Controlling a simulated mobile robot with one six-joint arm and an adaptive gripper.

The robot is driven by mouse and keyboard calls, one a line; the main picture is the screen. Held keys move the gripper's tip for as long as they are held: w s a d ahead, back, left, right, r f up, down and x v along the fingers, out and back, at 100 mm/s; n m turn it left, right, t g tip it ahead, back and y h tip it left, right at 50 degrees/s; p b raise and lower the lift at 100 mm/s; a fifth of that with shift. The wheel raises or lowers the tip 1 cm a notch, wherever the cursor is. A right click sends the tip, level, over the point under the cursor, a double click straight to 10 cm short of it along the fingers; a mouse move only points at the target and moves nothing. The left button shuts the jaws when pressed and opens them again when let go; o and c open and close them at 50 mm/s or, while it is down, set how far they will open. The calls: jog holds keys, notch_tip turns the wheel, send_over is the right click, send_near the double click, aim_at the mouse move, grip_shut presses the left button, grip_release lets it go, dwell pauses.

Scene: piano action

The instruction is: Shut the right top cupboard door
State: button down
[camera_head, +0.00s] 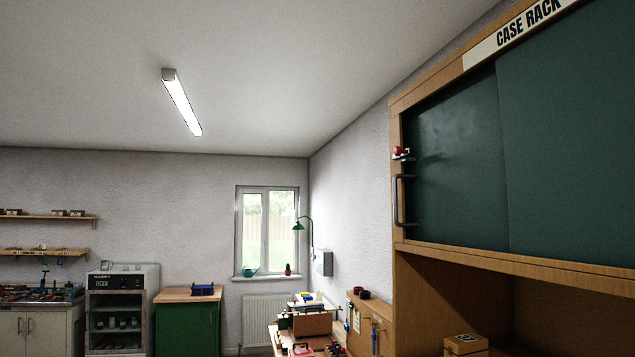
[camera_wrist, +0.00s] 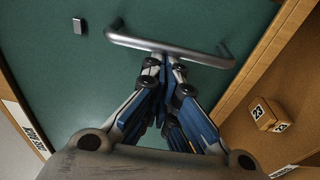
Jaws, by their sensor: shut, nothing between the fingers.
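The top cupboard (camera_head: 450,258), with a wooden frame, has two flat green doors. The right door (camera_head: 570,130) overlaps the front of the left door (camera_head: 455,160); its right end is out of the head view, so I cannot tell how far it stands open. In the wrist view, a green door (camera_wrist: 60,70) carries a grey bar handle (camera_wrist: 200,55). My gripper (camera_wrist: 165,68) is shut and empty, its fingertips right by the middle of the bar; I cannot tell whether they touch. My gripper is not in the head view.
The left door has its own dark handle (camera_head: 400,200) and a red-topped fitting (camera_head: 401,152). A wooden box (camera_head: 465,344) stands in the open space below the doors. In the wrist view, a box marked 23 (camera_wrist: 269,114) sits beyond the wooden rail (camera_wrist: 265,55).

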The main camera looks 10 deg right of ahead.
jog(key=s, duration=0.7)
jog(key=shift+d, duration=0.25)
dwell(0.5)
